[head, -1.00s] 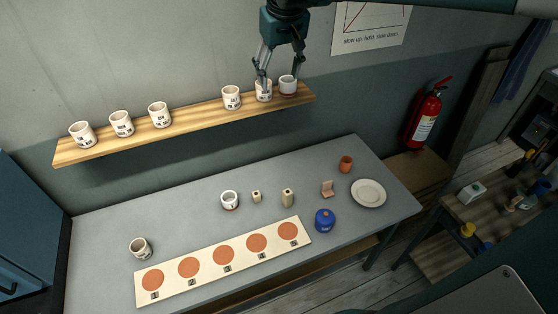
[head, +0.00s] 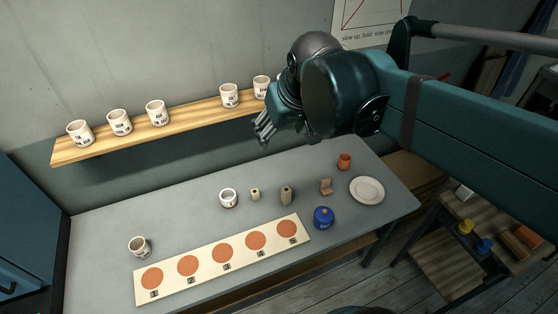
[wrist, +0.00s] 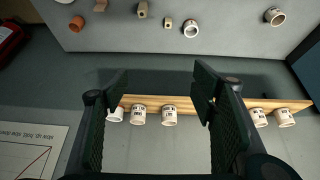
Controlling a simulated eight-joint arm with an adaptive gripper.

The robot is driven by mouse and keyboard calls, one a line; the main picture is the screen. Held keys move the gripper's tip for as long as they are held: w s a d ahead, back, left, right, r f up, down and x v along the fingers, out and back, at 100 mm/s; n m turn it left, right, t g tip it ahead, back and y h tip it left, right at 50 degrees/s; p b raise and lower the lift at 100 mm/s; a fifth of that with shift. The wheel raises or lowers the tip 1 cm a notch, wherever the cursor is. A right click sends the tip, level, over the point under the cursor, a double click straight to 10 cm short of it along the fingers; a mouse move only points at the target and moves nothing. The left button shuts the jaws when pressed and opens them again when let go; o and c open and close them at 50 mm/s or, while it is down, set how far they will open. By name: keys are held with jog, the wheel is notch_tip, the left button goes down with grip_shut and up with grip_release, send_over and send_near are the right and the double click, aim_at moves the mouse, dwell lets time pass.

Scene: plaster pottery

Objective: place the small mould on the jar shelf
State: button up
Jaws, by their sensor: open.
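A plain white cup-shaped piece, which looks like the small mould (wrist: 115,115), stands at one end of the jar shelf in the wrist view, partly behind a finger. My arm hides it in the head view. The wooden jar shelf (head: 190,119) on the wall carries several labelled white jars, including one beside it (wrist: 139,116). My gripper (head: 264,128) is in front of the shelf's right part, apart from it. In the wrist view its fingers are spread, with nothing between them.
On the grey table (head: 190,220) are a white cup (head: 228,199), a small block (head: 255,194), a taller block (head: 286,196), a blue jar (head: 323,218), a plate (head: 367,190), an orange cup (head: 344,161) and a numbered board (head: 205,280). Another cup (head: 139,246) stands at left.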

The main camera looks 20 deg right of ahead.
jog(key=s+a+f+t, duration=0.1)
jog(key=s+a+f, duration=0.1)
jog(key=s+f, duration=0.4)
jog(key=shift+s+f, duration=0.3)
jog(key=shift+s, duration=0.75)
